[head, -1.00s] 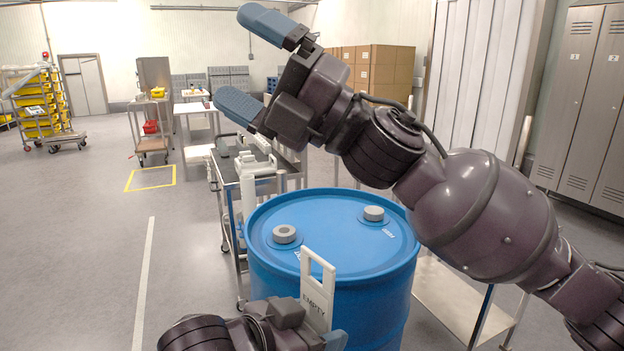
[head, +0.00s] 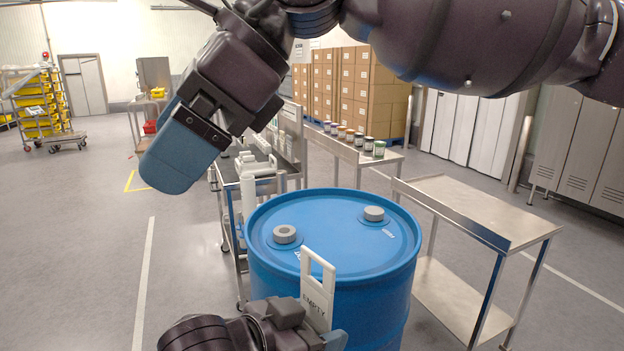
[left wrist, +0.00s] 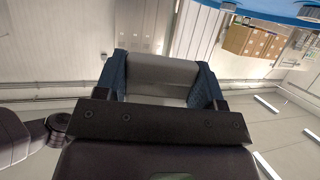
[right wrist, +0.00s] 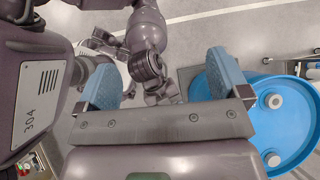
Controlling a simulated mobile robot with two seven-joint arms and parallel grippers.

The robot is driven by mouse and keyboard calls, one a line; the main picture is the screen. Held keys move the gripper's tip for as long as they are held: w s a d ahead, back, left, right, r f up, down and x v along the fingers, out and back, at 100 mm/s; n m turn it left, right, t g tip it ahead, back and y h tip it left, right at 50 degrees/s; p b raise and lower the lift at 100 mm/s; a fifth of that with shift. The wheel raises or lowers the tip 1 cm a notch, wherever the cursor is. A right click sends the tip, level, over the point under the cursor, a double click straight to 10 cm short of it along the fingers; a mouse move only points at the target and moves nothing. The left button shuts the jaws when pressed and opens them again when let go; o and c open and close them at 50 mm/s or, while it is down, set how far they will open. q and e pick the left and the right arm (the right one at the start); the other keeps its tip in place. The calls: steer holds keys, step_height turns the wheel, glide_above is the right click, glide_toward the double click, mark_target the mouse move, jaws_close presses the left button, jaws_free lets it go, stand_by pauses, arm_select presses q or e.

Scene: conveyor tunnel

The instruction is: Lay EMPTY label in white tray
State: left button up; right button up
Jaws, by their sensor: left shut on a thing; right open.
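The EMPTY label (head: 318,294) is a white plate with an open loop handle at its top and dark lettering. It stands nearly upright in front of the blue drum in the head view. My left gripper (head: 328,338) is shut on its lower part. In the left wrist view a pale grey plate (left wrist: 160,78), the label, sits between the fingers. My right gripper (head: 178,150) is raised at the upper left of the head view. In the right wrist view (right wrist: 162,80) its fingers are wide apart with nothing between them. I cannot make out a white tray in any view.
A blue drum (head: 335,235) with two grey caps stands right behind the label. A steel table (head: 480,210) with a bare top is to the right. A cart (head: 228,170) with white items is behind the drum. A bench with several jars (head: 357,140) is further back.

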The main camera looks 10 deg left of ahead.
steer(key=w+d+f+n+t+h, duration=0.2)
steer(key=w+d+f+h, duration=0.2)
steer(key=w+d+f, duration=0.1)
steer(key=n+t+h, duration=0.1)
steer(key=n+h, duration=0.1)
steer(key=h, duration=0.2)
glide_toward(313, 281)
step_height(313, 281, down, 9)
steer(key=shift+s+d+r, duration=0.1)
steer(key=shift+s, duration=0.05)
steer(key=shift+c, duration=0.4)
steer(key=c, duration=0.9)
arm_select(q)
steer(key=o, duration=1.4)
steer(key=shift+c, duration=0.2)
steer(key=shift+f, duration=0.1)
